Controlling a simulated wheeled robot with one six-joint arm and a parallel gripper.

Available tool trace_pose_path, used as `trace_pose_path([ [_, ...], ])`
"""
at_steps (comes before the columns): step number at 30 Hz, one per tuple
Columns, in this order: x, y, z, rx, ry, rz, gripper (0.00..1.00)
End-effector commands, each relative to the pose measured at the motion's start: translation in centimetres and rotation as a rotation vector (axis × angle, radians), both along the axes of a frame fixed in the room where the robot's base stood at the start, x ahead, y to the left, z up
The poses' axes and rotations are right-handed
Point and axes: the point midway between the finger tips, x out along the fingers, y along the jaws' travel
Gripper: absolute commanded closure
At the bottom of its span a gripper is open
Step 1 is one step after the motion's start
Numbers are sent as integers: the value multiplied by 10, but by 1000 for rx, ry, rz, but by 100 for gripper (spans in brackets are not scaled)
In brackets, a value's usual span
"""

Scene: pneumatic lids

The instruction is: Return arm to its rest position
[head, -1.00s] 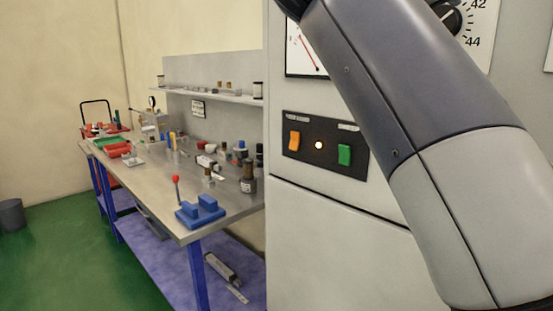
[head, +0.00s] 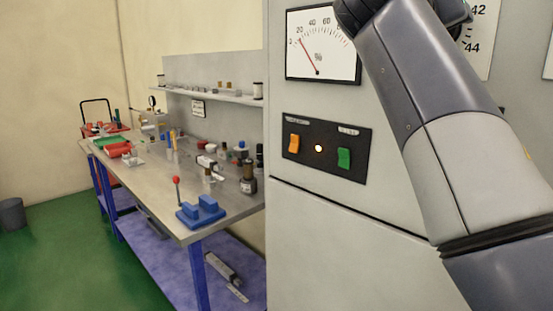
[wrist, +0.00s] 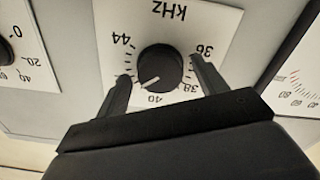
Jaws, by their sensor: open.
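My gripper (wrist: 164,82) shows in the wrist view with its two dark fingers spread apart, open and empty. Beyond and between the fingers is a black round knob (wrist: 160,68) on a white kHz dial plate (wrist: 212,22). The knob's white pointer line is near 40. I cannot tell the exact gap between fingers and knob. In the head view my arm crosses the right side in front of the grey cabinet, and the gripper's fingers are hidden. Part of the dial plate (head: 480,48) shows behind the arm, with 42 and 44 readable.
The grey cabinet (head: 330,225) carries a needle gauge (head: 322,45) and a black panel with an orange switch (head: 294,143), a lit lamp (head: 319,148) and a green switch (head: 344,158). A cluttered workbench (head: 150,185) stands at left.

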Motion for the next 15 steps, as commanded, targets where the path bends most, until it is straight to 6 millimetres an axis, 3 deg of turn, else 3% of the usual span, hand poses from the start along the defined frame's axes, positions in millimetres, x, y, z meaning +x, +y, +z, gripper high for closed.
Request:
trace_pose_path([
  [1,5,-7,1,1,2,-5,33],
  [15,2,-4,4,-340,344,0,33],
])
